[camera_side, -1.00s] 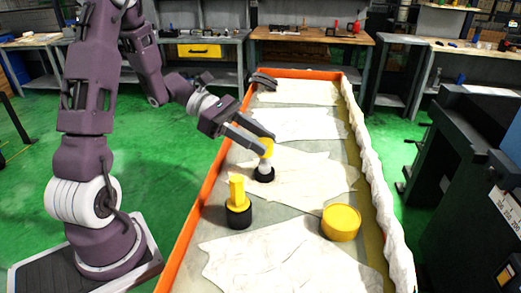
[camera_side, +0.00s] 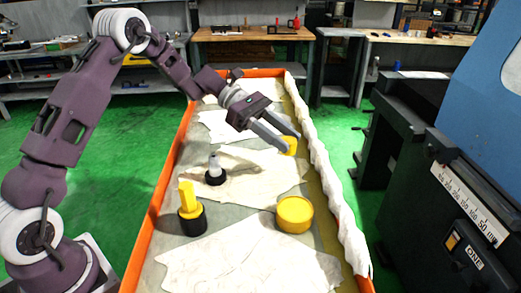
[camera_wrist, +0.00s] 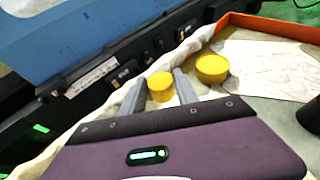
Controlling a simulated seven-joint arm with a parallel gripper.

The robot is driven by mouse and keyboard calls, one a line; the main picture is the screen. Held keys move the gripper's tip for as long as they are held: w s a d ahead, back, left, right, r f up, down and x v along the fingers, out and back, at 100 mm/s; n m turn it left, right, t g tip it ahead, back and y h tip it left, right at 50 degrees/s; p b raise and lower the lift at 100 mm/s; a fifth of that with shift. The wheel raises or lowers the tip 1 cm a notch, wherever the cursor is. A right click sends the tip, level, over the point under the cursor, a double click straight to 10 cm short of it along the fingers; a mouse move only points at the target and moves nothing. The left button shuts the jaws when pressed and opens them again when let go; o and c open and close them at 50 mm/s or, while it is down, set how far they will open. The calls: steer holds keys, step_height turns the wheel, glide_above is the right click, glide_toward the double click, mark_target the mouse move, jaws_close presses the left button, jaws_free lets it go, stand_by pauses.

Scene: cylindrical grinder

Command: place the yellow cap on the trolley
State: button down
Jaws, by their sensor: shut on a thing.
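My gripper (camera_side: 289,139) is shut on a small yellow cap (camera_side: 289,147), which also shows between the fingers in the wrist view (camera_wrist: 161,87). It holds the cap over the right side of the trolley (camera_side: 165,190), near the white cloth edge. Whether the cap touches the surface cannot be told. A bare grey-white post on a black base (camera_side: 215,172) stands left of the gripper.
A wide yellow cylinder (camera_side: 295,215) stands nearer the front right, also seen in the wrist view (camera_wrist: 212,69). A yellow-topped piece on a black base (camera_side: 190,210) stands front left. A dark machine (camera_side: 430,170) is beyond the trolley's right edge.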

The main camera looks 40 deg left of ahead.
mark_target(281, 173)
step_height(281, 173, down, 7)
steer(key=shift+r, duration=0.15)
steer(key=c, duration=0.9)
jaws_free()
